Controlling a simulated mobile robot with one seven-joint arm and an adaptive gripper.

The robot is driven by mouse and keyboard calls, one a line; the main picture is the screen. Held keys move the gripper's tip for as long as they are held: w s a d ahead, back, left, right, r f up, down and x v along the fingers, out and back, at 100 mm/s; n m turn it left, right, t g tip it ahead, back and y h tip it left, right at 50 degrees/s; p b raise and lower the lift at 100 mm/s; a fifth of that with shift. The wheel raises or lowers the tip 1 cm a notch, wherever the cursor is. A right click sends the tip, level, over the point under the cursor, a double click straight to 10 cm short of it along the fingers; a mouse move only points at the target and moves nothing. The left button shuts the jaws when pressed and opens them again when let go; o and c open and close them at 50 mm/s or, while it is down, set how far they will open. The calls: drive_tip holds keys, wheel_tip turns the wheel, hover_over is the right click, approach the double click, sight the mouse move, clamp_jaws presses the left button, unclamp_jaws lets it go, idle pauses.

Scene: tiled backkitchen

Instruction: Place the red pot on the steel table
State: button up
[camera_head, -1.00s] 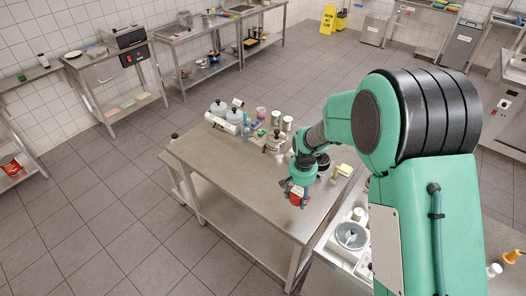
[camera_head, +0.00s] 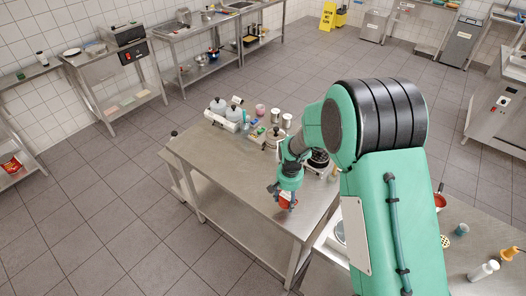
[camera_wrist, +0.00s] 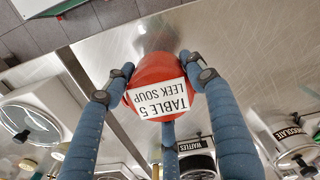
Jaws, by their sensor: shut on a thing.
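The red pot (camera_wrist: 155,72) has a white label reading "TABLE 5 LEEK SOUP", upside down in the wrist view. My gripper (camera_head: 285,194) is shut on it, with blue fingers around its sides. In the head view the red pot (camera_head: 288,204) shows just below the fingers, over the front right part of the steel table (camera_head: 215,160). The bare steel top (camera_wrist: 105,55) also shows beyond the pot in the wrist view. I cannot tell whether the pot touches the table.
A counter (camera_head: 455,262) with bottles stands at the lower right. My arm hides part of the counter.

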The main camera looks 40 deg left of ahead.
drive_tip(key=shift+a, duration=0.1)
drive_tip(key=shift+w+a+f+p, duration=0.2)
drive_tip(key=shift+w+a+p, duration=0.1)
drive_tip(key=shift+w+a, duration=1.6)
drive_tip(key=shift+w+a+f+p, duration=0.25)
drive_tip(key=shift+w+a+p, duration=0.05)
drive_tip(key=shift+w+a, duration=1.6)
drive_tip(key=shift+w+a+f+p, duration=0.2)
drive_tip(key=shift+w+a+p, duration=0.1)
drive_tip(key=shift+w+a, duration=1.55)
drive_tip(key=shift+w+d+f, duration=0.1)
drive_tip(key=shift+d+f, duration=0.05)
drive_tip(key=shift+f+p, duration=0.35)
drive_tip(key=shift+f, duration=1.3)
drive_tip(key=shift+f, duration=0.2)
drive_tip(key=o, duration=1.4)
drive_tip(key=shift+o, duration=0.2)
drive_tip(key=shift+r, duration=0.2)
wheel_tip(320, 180, up, 12)
drive_tip(key=b, duration=0.1)
